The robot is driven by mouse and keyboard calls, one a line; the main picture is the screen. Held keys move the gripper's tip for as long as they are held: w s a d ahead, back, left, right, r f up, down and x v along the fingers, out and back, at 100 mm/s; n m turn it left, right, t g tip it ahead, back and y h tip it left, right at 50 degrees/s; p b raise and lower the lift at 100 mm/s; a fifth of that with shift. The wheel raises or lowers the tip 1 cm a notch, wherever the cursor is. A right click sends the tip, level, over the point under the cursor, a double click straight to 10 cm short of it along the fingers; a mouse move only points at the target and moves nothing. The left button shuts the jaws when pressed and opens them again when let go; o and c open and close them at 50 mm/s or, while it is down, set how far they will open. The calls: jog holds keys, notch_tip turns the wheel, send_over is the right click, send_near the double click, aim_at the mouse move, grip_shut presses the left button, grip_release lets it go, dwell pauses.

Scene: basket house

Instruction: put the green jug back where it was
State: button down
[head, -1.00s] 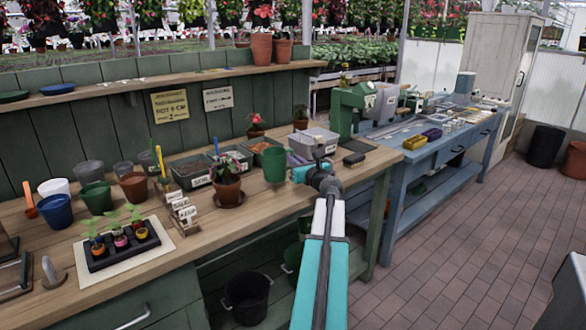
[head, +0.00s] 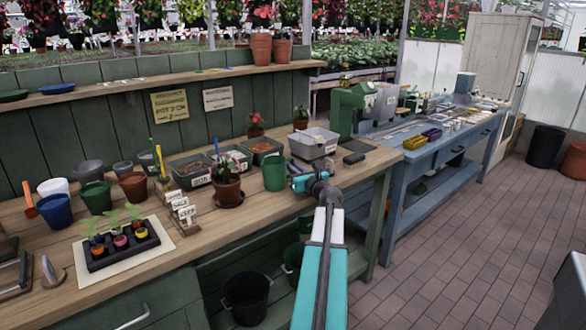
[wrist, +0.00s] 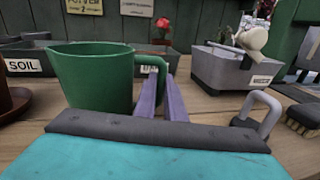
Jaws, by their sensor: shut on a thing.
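The green jug (head: 273,173) stands upright over the right part of the wooden potting bench, near its front edge. In the wrist view the jug (wrist: 95,78) fills the left middle, with its handle toward the right. My gripper (wrist: 166,88) is shut on the jug's handle; the fingers cover part of it. In the head view my gripper (head: 292,181) comes from the front right, just right of the jug. The jug's base is hidden behind my gripper's body in the wrist view, so I cannot tell whether it touches the bench.
A grey bin (head: 313,143) stands right behind the jug. Bare bench (head: 262,208) shows in front of the jug.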

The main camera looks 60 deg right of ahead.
jog(key=shift+f, duration=0.15)
jog(key=c, duration=1.8)
grip_release()
jog(key=shift+c, duration=0.2)
jog(key=shift+r, duration=0.25)
jog(key=v, duration=1)
jog(key=shift+s+a, duration=0.1)
jog(key=shift+s, duration=0.1)
jog(key=shift+v, duration=0.8)
jog(key=shift+s, duration=0.1)
